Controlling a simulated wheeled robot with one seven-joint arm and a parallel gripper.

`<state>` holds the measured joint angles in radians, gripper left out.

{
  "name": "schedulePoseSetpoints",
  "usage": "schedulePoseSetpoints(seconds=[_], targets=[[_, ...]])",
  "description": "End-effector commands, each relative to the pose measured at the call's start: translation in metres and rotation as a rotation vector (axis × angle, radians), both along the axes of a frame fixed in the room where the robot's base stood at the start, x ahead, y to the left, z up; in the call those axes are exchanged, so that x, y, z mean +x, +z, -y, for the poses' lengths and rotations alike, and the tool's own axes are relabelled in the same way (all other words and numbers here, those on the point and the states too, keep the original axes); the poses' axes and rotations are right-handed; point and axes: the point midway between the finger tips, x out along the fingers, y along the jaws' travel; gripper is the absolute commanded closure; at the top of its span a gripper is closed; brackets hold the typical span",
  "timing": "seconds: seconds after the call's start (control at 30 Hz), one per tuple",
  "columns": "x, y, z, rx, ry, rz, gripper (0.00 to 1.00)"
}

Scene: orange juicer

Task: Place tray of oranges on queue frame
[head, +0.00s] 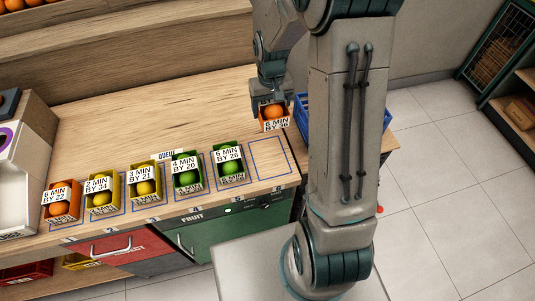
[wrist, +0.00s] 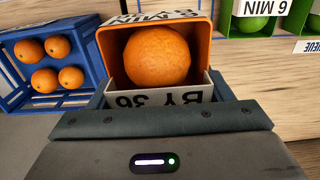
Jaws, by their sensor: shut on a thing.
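My gripper (head: 269,88) is shut on the orange tray (head: 277,126), which carries an orange and a label reading "6 MIN BY 36". In the wrist view the tray (wrist: 204,52) sits upright at the gripper (wrist: 160,100), with its orange (wrist: 157,55) inside. The tray is at the right part of the wooden counter; I cannot tell whether it touches the surface. An empty blue outlined queue frame (head: 270,158) lies at the right end of the queue row, just below the tray in the head view. The other frames hold trays.
Several labelled fruit trays stand in the row, the nearest a green one (head: 228,164) left of the empty frame. A blue crate (head: 301,112) with oranges is close behind and right of the held tray. The counter (head: 150,115) behind the row is clear.

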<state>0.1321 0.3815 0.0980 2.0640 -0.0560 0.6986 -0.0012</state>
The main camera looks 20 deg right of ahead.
Motion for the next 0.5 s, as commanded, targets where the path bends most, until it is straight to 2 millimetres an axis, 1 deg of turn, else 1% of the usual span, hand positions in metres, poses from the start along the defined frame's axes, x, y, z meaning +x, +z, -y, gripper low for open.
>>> schedulePoseSetpoints(seconds=[0.03,0.1,0.3,0.4,0.5], targets=[[-0.019,-0.005,0.007,-0.001,-0.004,0.003,0.56],[-0.044,-0.006,0.014,-0.001,-0.004,0.004,0.56],[-0.110,-0.014,0.026,-0.001,-0.005,0.004,0.56],[-0.135,-0.018,0.029,-0.002,-0.005,0.003,0.56],[-0.151,-0.022,0.030,-0.001,-0.004,0.001,0.56]])
